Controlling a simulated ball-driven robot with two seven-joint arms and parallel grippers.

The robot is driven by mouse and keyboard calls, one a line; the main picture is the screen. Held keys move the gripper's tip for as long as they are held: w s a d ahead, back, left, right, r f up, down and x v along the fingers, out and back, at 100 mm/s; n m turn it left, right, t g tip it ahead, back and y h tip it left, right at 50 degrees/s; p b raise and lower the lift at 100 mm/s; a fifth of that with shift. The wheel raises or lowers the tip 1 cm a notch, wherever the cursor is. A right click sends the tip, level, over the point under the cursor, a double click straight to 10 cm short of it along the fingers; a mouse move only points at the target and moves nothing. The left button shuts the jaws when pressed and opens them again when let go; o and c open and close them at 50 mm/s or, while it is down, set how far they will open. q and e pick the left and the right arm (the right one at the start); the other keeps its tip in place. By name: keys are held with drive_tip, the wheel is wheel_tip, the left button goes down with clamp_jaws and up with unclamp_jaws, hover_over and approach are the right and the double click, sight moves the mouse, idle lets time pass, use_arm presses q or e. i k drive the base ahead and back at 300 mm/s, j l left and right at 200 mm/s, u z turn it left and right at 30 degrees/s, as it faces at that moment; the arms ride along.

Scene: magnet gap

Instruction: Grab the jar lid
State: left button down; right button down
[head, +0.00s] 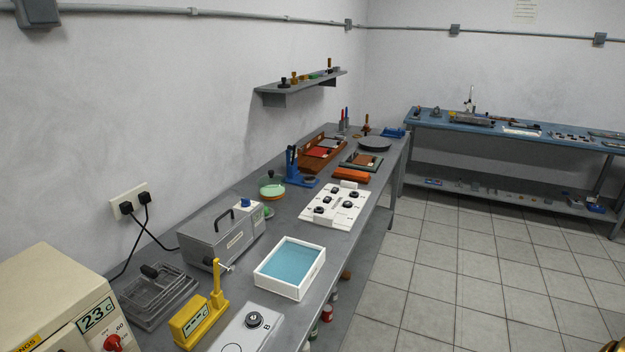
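I cannot pick out a jar lid for certain. A round, shallow container with a pale green top and orange side (271,187) stands on the long grey bench (345,232), near the wall. A small green round piece (268,212) sits just in front of it, partly hidden by a grey box.
The bench also holds a grey box with a handle (215,240), a white tray with a blue inside (290,268), a white board with dark knobs (336,204) and a yellow gauge (199,318). A blue bench (520,134) stands at the back. Tiled floor (470,270) is clear at right.

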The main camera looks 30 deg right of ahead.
sight(271, 180)
drive_tip(key=z, duration=0.8)
drive_tip(key=i+l, duration=0.25)
drive_tip(key=i+l+u, duration=0.1)
drive_tip(key=i+l, duration=0.2)
drive_tip(key=l, duration=0.15)
drive_tip(key=i+l, duration=0.25)
drive_tip(key=i+l+u, duration=0.1)
drive_tip(key=i+l, duration=0.15)
drive_tip(key=l, duration=0.2)
drive_tip(key=i+l, duration=0.2)
drive_tip(key=l, duration=0.2)
drive_tip(key=i+l+u, duration=0.1)
drive_tip(key=i+l, duration=0.4)
drive_tip(key=l, duration=0.25)
drive_tip(key=u, duration=0.05)
